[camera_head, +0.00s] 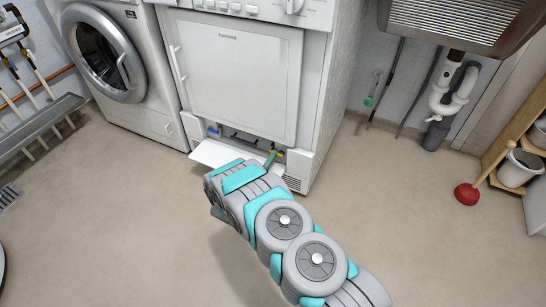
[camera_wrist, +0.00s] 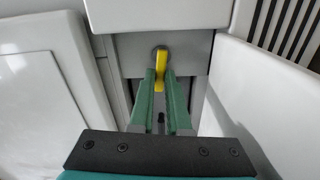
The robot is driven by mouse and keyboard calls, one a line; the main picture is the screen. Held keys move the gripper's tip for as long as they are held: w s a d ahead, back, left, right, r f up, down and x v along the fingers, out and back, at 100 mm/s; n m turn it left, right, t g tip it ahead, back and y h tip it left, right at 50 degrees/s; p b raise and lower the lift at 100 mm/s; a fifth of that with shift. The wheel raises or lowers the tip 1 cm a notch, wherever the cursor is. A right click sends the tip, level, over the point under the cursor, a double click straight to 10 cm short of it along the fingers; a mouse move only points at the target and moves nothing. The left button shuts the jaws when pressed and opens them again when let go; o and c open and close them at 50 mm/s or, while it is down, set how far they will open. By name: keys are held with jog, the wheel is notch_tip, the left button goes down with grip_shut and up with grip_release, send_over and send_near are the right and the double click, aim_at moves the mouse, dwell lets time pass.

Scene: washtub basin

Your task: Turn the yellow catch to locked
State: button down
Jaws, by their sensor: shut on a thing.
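The yellow catch (camera_wrist: 161,60) sits on a grey panel inside the low opening of the white dryer-like machine (camera_head: 242,75). In the wrist view its handle runs nearly upright, from a round dark recess at the top down between my fingers. My gripper (camera_wrist: 160,82) has its two green fingers shut on the lower part of the catch, which they partly hide. In the head view my gripper (camera_head: 271,158) reaches into the right end of the opening. A bit of yellow (camera_head: 280,154) shows beside it, too small to read its angle.
A white flap (camera_head: 212,153) hangs open at the machine's foot, left of my gripper. A small blue part (camera_head: 213,131) is at the opening's left end. A vent grille (camera_head: 292,182) is close on the right. A washing machine (camera_head: 105,60) stands left. The floor ahead is clear.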

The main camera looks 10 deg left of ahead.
jog(key=shift+f+n, duration=0.2)
jog(key=shift+n, duration=0.6)
jog(key=c, duration=0.9)
grip_release()
jog(key=v, duration=0.7)
jog(key=shift+s+a, duration=0.2)
jog(key=shift+s, duration=0.15)
